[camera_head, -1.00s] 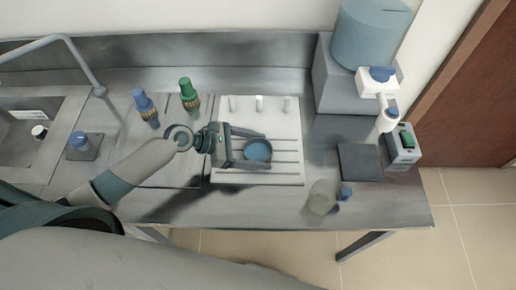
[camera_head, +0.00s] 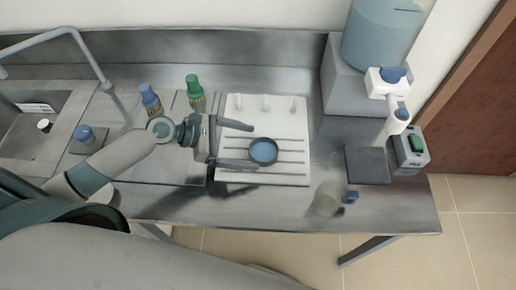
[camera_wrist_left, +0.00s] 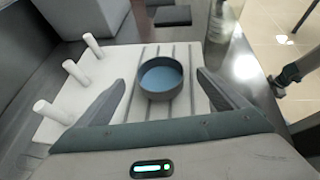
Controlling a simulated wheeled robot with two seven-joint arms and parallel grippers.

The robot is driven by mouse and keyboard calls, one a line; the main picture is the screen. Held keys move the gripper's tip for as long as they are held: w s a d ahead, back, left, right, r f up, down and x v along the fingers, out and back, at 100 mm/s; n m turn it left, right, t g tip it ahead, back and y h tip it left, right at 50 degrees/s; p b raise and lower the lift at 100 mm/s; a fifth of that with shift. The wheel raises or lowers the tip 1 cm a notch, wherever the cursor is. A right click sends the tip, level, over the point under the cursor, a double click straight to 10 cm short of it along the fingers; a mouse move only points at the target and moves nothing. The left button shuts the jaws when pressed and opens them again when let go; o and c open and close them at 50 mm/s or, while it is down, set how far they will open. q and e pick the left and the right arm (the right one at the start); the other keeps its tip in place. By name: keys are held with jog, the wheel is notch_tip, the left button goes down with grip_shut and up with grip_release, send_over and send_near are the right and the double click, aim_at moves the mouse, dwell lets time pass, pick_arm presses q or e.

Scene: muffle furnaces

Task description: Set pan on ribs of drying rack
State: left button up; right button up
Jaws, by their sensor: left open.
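The pan (camera_head: 263,151) is a small, dark-rimmed round dish with a blue inside. It rests upright on the ribbed part of the white drying rack (camera_head: 290,176). In the left wrist view the pan (camera_wrist_left: 163,77) sits on the rack (camera_wrist_left: 68,86) between and beyond my fingertips. The fingers look clear of the pan.
White pegs (camera_head: 266,103) stand along the rack's back. Blue-capped (camera_head: 150,98) and green-capped (camera_head: 194,92) bottles stand behind my left wrist. A dark plate (camera_head: 367,165) and a large water container (camera_head: 383,35) are at the right.

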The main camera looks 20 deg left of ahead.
pick_arm(q)
jog(key=b+v, duration=0.1)
jog(key=v, duration=0.4)
jog(key=shift+a+f, duration=0.1)
jog(key=shift+s+a+r, duration=0.2)
jog(key=shift+a+r, duration=0.15)
jog(key=shift+r, duration=0.05)
jog(key=shift+s+f, duration=0.1)
dwell(0.3)
